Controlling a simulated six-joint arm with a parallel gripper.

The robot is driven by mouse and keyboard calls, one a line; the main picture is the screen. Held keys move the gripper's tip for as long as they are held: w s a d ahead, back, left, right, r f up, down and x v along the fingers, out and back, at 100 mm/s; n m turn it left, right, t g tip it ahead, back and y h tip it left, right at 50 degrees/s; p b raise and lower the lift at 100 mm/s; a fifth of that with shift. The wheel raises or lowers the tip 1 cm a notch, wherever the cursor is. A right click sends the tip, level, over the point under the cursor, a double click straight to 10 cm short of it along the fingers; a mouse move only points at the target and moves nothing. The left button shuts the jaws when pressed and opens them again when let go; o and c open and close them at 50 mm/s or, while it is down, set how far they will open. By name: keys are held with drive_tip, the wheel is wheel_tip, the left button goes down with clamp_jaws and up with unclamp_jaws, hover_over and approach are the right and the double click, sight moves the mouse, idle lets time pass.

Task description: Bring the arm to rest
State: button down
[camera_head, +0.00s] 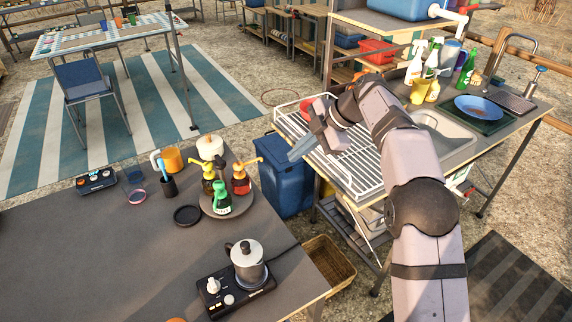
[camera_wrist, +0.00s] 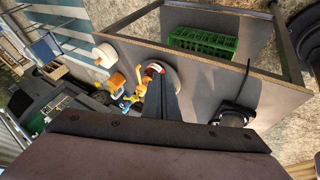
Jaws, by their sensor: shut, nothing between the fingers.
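My gripper (camera_head: 297,151) is at the end of my raised arm in the head view. It is shut and empty, pointing left and slightly down. It hangs in the air near the left end of the white wire dish rack (camera_head: 352,172), apart from anything I can make out. In the wrist view my shut fingers (camera_wrist: 166,76) stick up from the dark gripper body and overlap the round tray in the background.
The dark table (camera_head: 90,255) holds a round tray of bottles (camera_head: 228,208), a moka pot (camera_head: 247,262) on a burner, and cups. A blue bin (camera_head: 284,180) stands below my gripper. A sink (camera_head: 445,135) is right of my arm. The wrist view shows a green crate (camera_wrist: 207,43).

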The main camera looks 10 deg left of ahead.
drive_tip(key=v, duration=0.3)
drive_tip(key=shift+w, duration=0.15)
